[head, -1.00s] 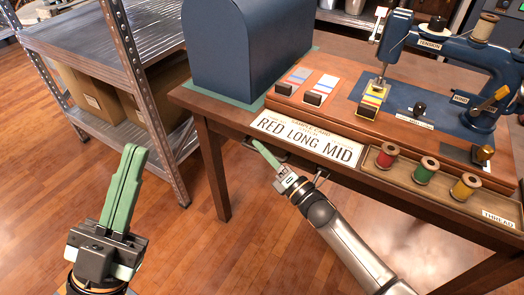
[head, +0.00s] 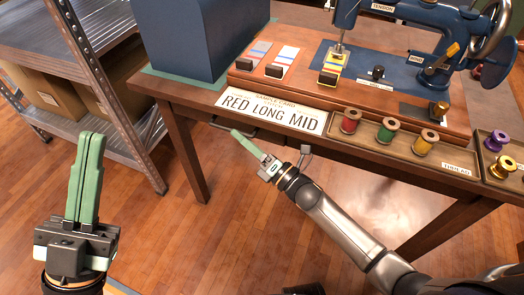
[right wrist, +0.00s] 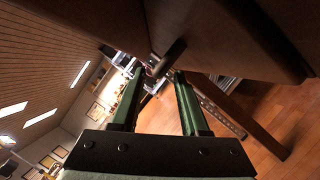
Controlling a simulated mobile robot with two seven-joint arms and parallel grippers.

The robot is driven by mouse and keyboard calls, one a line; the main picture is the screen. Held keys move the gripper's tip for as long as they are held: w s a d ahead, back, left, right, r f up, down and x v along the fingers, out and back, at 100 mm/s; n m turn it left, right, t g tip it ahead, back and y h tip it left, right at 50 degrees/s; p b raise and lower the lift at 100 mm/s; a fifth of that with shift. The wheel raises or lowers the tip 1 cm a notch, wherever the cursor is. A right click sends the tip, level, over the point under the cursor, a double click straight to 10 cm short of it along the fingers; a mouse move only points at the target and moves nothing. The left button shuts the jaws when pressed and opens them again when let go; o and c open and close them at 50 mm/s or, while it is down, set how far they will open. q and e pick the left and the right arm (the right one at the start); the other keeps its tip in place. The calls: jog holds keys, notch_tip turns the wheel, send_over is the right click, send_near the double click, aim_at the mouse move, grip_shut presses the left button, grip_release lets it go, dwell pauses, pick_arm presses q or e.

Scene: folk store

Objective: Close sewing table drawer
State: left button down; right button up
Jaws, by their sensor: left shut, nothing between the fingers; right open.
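The sewing table (head: 172,112) is brown wood, with its front edge facing me. A dark drawer handle (head: 232,128) shows under the table's front edge, below the "RED LONG MID" card. How far the drawer stands out is hard to tell. My right gripper (head: 238,136) is open and close to this handle, just under the front edge. In the right wrist view, the dark handle (right wrist: 170,58) shows between and just beyond the green fingertips; contact cannot be told. My left gripper (head: 93,137) is shut and empty, pointing up, left of the table and away from it.
A blue sewing machine (head: 405,25), a blue box-shaped cover (head: 185,40) and a thread tray (head: 385,148) with colored spools stand on the table. A metal shelf (head: 105,85) with cardboard boxes is at the left. Open wood floor lies in front.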

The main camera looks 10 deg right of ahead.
jog(key=p+v, duration=0.1)
jog(key=v, duration=0.7)
jog(key=shift+r, duration=0.15)
